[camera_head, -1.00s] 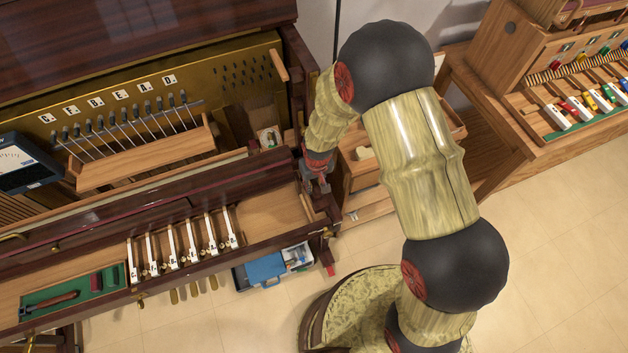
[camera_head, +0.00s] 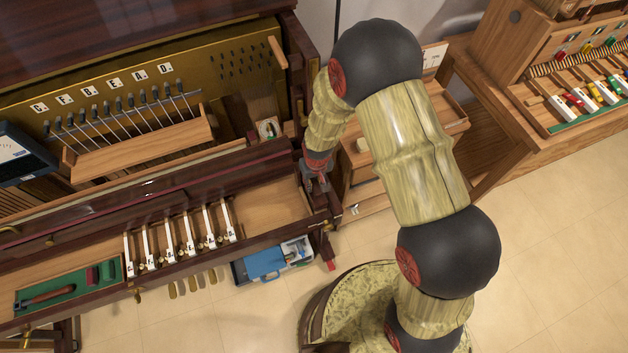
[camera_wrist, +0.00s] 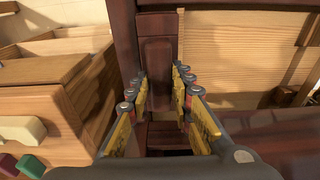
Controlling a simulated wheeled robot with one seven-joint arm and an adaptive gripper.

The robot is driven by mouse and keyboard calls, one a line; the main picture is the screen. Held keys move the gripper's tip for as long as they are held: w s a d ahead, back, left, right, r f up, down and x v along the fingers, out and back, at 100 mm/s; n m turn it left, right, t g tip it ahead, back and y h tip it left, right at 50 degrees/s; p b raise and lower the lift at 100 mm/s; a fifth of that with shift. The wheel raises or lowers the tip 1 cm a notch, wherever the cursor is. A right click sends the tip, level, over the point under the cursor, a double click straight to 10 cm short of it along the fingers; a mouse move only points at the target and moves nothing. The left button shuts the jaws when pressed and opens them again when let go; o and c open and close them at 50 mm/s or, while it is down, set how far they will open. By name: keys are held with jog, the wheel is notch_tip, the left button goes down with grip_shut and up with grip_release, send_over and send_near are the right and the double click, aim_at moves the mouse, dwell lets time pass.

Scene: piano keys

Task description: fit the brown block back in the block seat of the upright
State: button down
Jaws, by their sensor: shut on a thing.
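My gripper (camera_head: 317,180) is at the right end of the dark upright's key bed, pointing down, small in the head view. In the wrist view my gripper (camera_wrist: 160,80) has its fingers on both sides of a dark red-brown block (camera_wrist: 158,62) and is shut on it. The block lies along a dark wooden rail of the upright (camera_head: 272,235). A dark recess shows between the fingers in the wrist view, below the block; I cannot tell whether it is the block seat. Whether the block touches the wood beneath is not clear.
White keys (camera_head: 180,240) stand left of a bare wooden bed (camera_head: 265,205). A green tray (camera_head: 65,290) with a tool lies far left. A blue case (camera_head: 264,263) is on the floor below. A wooden cabinet (camera_head: 365,190) stands close on the right.

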jog(key=shift+f+b, duration=1.35)
jog(key=shift+f, duration=0.65)
jog(key=shift+f, duration=0.1)
jog(key=c, duration=1.5)
grip_release()
jog(key=r, duration=0.4)
jog(key=s+r, duration=0.1)
jog(key=r, duration=0.7)
jog(key=shift+s+d, duration=0.2)
jog(key=shift+s, duration=0.05)
